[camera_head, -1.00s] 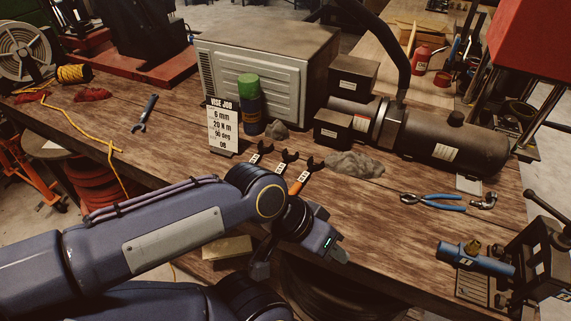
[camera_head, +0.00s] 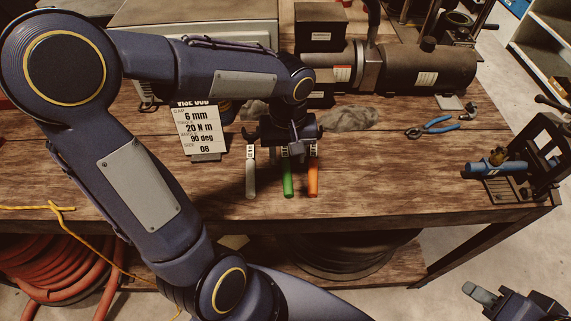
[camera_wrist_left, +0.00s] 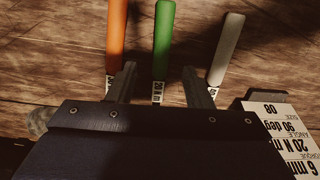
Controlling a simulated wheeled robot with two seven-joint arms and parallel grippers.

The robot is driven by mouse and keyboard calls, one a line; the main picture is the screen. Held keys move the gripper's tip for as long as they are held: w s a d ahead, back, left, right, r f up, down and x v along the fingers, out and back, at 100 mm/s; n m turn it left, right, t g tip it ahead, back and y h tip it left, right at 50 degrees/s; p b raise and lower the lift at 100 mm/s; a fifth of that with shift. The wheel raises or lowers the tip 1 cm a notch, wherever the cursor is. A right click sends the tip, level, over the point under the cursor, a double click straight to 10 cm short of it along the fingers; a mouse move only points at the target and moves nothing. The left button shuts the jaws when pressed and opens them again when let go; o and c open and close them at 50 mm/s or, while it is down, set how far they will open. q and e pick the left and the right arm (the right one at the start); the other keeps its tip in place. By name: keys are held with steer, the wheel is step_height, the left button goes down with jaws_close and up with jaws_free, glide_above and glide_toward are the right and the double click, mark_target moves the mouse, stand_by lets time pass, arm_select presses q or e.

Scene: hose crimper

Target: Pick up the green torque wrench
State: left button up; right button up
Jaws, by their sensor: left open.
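The green torque wrench (camera_head: 288,178) lies on the wooden bench with its handle toward the front edge. It also shows in the wrist view (camera_wrist_left: 163,38), between an orange-handled wrench (camera_wrist_left: 116,35) on the left and a white-handled wrench (camera_wrist_left: 229,45) on the right. My left gripper (camera_head: 293,149) is over the heads of the wrenches. In the wrist view its two fingers (camera_wrist_left: 158,72) are apart, one on each side of the green wrench, with nothing clamped. The wrench heads are hidden by the gripper. Part of my right gripper (camera_head: 508,301) shows at the bottom right, away from the bench.
A job card (camera_head: 203,133) reading 6 mm, 20 N m, 90 deg, 08 stands left of the wrenches. A grey lump (camera_head: 350,119) and blue pliers (camera_head: 432,127) lie to the right. A vise-like fixture (camera_head: 530,165) stands at the right end. The bench front is clear.

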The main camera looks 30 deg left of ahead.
mark_target(287, 171)
arm_select(q)
step_height(287, 171, down, 5)
steer(key=shift+s+f+p, duration=0.15)
steer(key=shift+f+p, duration=0.05)
steer(key=shift+p, duration=0.15)
jaws_close()
